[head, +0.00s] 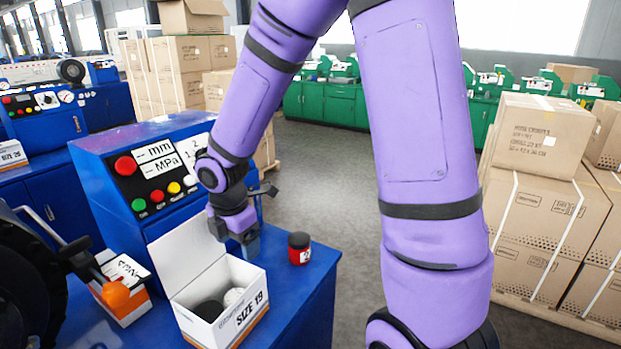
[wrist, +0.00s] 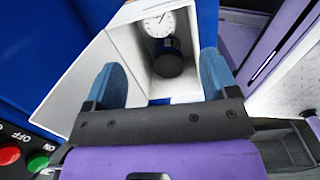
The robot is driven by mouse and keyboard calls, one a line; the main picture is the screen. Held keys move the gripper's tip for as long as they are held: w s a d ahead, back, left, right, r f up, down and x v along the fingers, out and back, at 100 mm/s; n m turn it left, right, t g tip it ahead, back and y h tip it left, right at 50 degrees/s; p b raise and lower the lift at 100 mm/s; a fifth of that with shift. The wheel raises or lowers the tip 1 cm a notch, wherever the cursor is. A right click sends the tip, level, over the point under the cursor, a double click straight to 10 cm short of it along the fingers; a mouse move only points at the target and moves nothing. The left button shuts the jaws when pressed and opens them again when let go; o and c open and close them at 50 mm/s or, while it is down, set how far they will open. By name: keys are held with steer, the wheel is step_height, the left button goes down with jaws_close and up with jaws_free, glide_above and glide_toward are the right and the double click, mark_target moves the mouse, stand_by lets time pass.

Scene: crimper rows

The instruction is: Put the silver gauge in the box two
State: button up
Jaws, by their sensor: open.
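A gauge with a white round dial (wrist: 158,22) lies inside an open white box (wrist: 75,90) in the wrist view. A dark round piece (wrist: 167,62) lies beside the dial in the box; I cannot tell whether it is part of the gauge. In the head view the white box (head: 240,325) is marked SIZE 19, its lid (head: 187,253) raised, with the pale gauge (head: 233,297) and dark piece (head: 210,310) inside. I cannot read which box is two. My gripper (head: 246,240) is open and empty above the box's back edge; its blue fingers are apart (wrist: 162,80).
A red and black jar (head: 300,250) stands right of the box on the blue bench (head: 295,300). A control panel (head: 150,185) rises behind. The bench is bare near the jar.

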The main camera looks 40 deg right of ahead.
steer(key=s+d+r+m+t, duration=0.2)
steer(key=s+r+m, duration=0.8)
steer(key=r, duration=0.1)
steer(key=s+d+r+m+t, duration=0.2)
steer(key=s+d+r+m, duration=0.1)
steer(key=s+r+m, duration=0.7)
steer(key=shift+r+m+t+y, duration=0.3)
steer(key=shift+r+m+y, duration=0.1)
steer(key=shift+d, duration=0.1)
